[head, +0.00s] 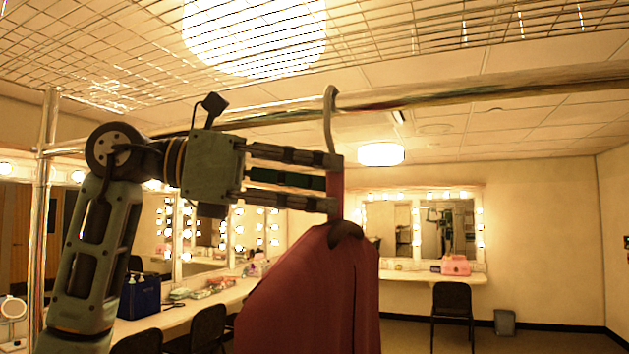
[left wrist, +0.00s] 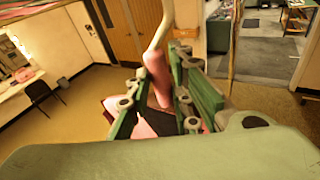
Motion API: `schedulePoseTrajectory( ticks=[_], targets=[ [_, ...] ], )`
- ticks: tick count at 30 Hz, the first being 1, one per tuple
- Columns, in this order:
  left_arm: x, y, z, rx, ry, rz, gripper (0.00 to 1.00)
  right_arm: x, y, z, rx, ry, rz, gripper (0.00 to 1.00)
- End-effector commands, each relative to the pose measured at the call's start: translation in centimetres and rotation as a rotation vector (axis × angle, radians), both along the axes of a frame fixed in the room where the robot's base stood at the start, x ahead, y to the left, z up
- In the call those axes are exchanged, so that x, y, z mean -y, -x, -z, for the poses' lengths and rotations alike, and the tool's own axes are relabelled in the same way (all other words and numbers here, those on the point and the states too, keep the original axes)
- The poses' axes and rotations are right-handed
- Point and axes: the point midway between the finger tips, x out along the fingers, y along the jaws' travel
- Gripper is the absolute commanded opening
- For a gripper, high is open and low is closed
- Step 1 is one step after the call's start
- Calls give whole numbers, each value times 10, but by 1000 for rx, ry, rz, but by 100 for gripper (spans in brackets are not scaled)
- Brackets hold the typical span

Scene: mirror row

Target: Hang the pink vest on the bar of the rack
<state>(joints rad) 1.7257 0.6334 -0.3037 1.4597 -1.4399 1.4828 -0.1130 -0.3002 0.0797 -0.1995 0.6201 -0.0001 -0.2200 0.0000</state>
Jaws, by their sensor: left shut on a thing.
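The pink vest (head: 310,300) looks dark red in the head view and hangs from a hanger. My left gripper (head: 333,182) is shut on the hanger's upright neck, just above the vest's shoulders. The hanger's pale hook (head: 329,115) rises above the fingers and overlaps the rack's bar (head: 480,92) in the picture. I cannot tell whether the hook is over the bar or only in front of it. In the left wrist view, the fingers (left wrist: 160,92) close around the pink neck below the hook (left wrist: 160,32). My right gripper is not in view.
The rack's upright post (head: 42,210) stands at the left. Behind are counters with lit mirrors, a blue box (head: 139,297), chairs (head: 452,302), a pink case (head: 455,265) and a bin (head: 504,322). The bar's right stretch looks free of other garments.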

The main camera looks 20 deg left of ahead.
Motion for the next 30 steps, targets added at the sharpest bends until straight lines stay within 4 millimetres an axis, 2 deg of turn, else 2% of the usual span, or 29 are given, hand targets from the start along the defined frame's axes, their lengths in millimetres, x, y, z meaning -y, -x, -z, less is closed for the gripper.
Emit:
schedulePoseTrajectory(
  ticks=[3,4,11,18,25,30],
  targets=[
    [0,0,-1,2,2,0,0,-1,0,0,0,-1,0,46],
    [0,0,-1,2,2,0,21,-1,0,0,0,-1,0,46],
    [0,0,-1,2,1,0,41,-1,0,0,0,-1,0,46],
    [0,0,1,-1,-2,0,43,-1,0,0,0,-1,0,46],
    [0,0,0,0,-1,0,62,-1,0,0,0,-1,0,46],
    [0,0,0,0,0,0,62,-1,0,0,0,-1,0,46]
  ],
)
